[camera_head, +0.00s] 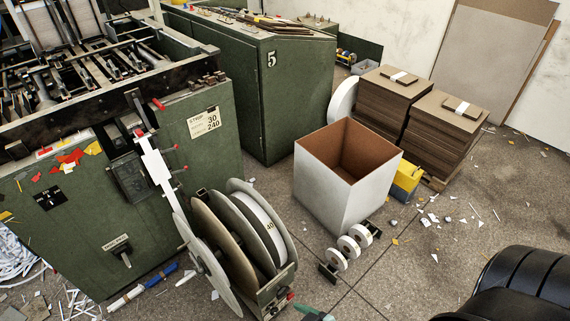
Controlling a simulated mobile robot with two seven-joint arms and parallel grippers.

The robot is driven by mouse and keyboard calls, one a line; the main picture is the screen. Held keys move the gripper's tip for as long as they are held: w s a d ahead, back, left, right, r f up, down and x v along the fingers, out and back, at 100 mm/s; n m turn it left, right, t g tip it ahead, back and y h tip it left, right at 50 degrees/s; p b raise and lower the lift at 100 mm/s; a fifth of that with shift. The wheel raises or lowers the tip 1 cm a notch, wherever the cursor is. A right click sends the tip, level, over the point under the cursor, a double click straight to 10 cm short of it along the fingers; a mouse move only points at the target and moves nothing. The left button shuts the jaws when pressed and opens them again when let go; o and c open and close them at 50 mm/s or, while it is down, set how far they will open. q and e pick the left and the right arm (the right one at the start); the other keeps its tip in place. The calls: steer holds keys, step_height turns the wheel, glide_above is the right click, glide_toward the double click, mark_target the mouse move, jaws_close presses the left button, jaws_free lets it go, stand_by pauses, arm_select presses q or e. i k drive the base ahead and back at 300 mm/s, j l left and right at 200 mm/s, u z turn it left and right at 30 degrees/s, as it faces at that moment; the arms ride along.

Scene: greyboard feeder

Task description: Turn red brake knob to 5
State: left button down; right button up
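A small red knob (290,297) sits low at the front corner of the reel stand (275,287), below the large reels. Its scale, numbers and setting are too small to read. Other small red-tipped parts (183,168) show on the green machine (205,125), so I cannot tell for certain which one is the brake knob. Neither gripper can be made out in the head view.
A white open box (330,190) stands right of the reels, with small white rolls (350,246) before it. Stacked greyboard (440,130) is behind. A black padded object (520,285) fills the lower right. Paper scraps litter the floor.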

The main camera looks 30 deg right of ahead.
mark_target(290, 294)
steer(key=z, duration=1)
steer(key=k+j+z, duration=0.15)
steer(key=k+l, duration=0.05)
steer(key=k, duration=0.05)
